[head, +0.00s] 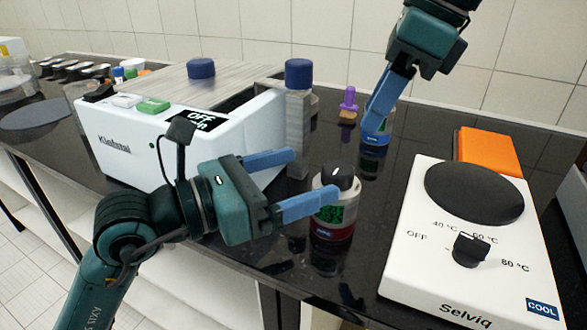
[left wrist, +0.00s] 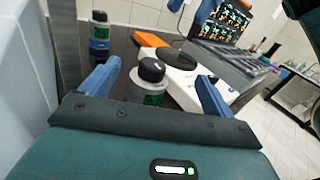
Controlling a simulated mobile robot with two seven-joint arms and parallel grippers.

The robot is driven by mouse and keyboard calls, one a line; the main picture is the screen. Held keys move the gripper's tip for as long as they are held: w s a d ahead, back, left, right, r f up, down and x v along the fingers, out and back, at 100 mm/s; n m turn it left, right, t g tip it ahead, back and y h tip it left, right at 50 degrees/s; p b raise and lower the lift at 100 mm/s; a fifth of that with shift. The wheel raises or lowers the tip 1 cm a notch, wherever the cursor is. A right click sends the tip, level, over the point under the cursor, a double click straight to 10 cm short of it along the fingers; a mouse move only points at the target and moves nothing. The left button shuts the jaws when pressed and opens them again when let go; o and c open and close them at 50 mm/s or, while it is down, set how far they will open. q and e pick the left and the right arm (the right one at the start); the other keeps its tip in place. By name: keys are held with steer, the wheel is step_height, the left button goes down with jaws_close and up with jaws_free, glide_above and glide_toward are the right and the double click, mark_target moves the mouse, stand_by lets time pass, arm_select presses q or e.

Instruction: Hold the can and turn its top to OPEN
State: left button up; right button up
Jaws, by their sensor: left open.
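A can (head: 333,208) with a green label, a red lower band and a black knob top (head: 339,177) stands upright on the dark bench. My left gripper (head: 315,174) is open and empty, its blue fingers pointing at this can. In the left wrist view the can (left wrist: 152,92) shows between and beyond the spread fingers, with a white mark on its black top. A second can (head: 376,138) with a blue band stands farther back. My right gripper (head: 377,115) hangs over it, its fingers overlapping it in the picture; their gap and any contact are unclear.
A white hot plate (head: 410,265) with a black disc and knob stands on the right, an orange block (head: 488,150) behind it. A white device (head: 180,155) reading OFF is on the left. A blue-capped post (head: 298,105) and a purple-handled item (head: 348,103) stand behind.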

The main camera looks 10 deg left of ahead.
mark_target(334, 205)
arm_select(q)
steer(key=shift+m, duration=0.3)
steer(key=f, duration=0.8)
steer(key=shift+w, duration=0.2)
steer(key=x, duration=0.5)
steer(key=shift+w+d+r, duration=0.2)
steer(key=shift+w+d, duration=0.1)
steer(key=shift+w, duration=0.05)
steer(key=shift+x, duration=0.85)
steer(key=shift+c, duration=0.5)
